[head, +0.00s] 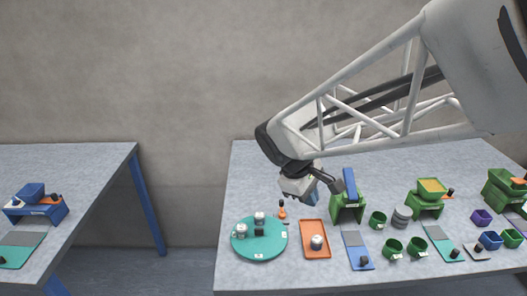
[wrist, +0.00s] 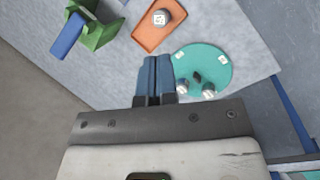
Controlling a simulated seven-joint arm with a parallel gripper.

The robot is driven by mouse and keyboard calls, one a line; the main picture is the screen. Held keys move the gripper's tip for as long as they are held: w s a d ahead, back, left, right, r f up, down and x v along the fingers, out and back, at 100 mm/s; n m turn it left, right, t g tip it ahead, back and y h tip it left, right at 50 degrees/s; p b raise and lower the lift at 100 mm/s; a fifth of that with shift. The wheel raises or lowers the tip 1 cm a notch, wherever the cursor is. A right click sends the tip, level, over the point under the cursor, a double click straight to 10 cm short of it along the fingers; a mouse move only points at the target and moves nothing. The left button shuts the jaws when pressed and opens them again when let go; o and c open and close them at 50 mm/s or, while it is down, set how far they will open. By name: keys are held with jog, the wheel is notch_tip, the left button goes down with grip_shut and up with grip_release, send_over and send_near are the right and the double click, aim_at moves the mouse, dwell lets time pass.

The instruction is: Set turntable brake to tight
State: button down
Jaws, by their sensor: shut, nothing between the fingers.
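The turntable (head: 273,246) is a flat teal disc at the left front of the right-hand table. White-topped jars (head: 259,217) and a black block (head: 259,232) stand on it. A small orange upright piece (head: 282,209) stands just behind its right edge; it may be the brake, but its setting is too small to read. My gripper (head: 314,197) is above the table, behind and right of the turntable. In the wrist view its blue fingers (wrist: 155,60) are together and empty, beside the turntable (wrist: 216,61). The orange piece is not clear in that view.
An orange tray (head: 305,247) with a white-topped jar (head: 317,241) lies right of the turntable. A green stand (head: 347,212) with a blue upright part is close to my gripper's right. Green cups (head: 393,248) and other stations fill the right side. Another table (head: 90,160) stands left, across a gap.

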jog(key=w+a+f+n+t+h, duration=0.1)
jog(key=w+a+f+n+h, duration=0.1)
jog(key=w+a+f+n, duration=0.4)
jog(key=w+a+f+n+t+h, duration=0.1)
jog(key=w+a+f+n+h, duration=0.1)
jog(key=w+a+f+n, duration=0.3)
jog(key=w+a, duration=0.4)
jog(key=a, duration=0.3)
jog(key=shift+w+f+n+h, duration=0.35)
jog(key=shift+w+n+h, duration=0.05)
send_near(282, 209)
jog(key=f, duration=0.1)
jog(key=w+f, duration=0.1)
jog(key=f, duration=0.1)
jog(key=shift+w+a+f, duration=0.1)
jog(key=shift+w+f, duration=0.05)
jog(key=shift+f, duration=0.05)
jog(key=shift+w+d, duration=0.3)
jog(key=shift+d, duration=0.65)
jog(key=shift+w+d, duration=0.2)
jog(key=shift+d, duration=0.3)
jog(key=shift+w+d, duration=0.15)
jog(key=shift+d, duration=0.3)
